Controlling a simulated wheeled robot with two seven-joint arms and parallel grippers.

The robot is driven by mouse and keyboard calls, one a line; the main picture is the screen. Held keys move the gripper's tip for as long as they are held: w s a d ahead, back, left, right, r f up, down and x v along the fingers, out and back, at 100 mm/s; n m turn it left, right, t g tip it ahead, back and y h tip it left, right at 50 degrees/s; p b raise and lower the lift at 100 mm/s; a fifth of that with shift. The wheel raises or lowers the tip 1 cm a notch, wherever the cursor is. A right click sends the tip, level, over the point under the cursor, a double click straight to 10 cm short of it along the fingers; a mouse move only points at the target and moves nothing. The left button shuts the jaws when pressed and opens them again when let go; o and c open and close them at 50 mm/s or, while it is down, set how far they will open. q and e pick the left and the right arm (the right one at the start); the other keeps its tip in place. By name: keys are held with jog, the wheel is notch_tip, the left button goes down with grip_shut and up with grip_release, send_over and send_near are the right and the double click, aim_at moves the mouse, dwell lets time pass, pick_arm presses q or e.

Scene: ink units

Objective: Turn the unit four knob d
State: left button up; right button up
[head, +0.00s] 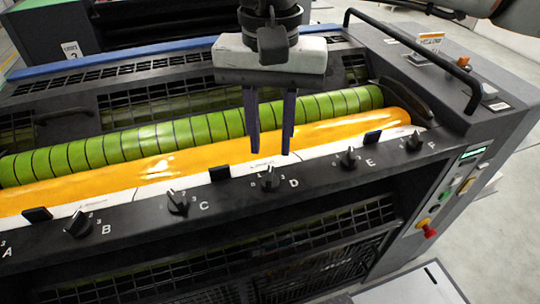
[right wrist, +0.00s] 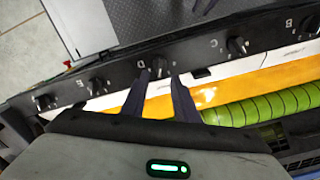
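Knob D (head: 269,180) is a small black knob on the dark front rail, beside the white letter D. It also shows in the right wrist view (right wrist: 159,67), in line with the gap between the fingertips. My right gripper (head: 271,152) points down in the head view, with its two dark fingers apart and empty. In the right wrist view the gripper (right wrist: 161,75) has a fingertip on each side of the knob. No contact is visible, and the exact height gap is unclear.
Knob C (head: 178,202) and knob E (head: 349,158) flank knob D. Behind the rail lie a glossy yellow ink roller (head: 315,132) and a green ribbed roller (head: 130,143). A black handrail (head: 415,42) and a button panel (head: 447,190) are at right.

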aim_at(270, 171)
notch_tip(270, 171, down, 6)
jog(key=shift+f, duration=0.15)
grip_shut()
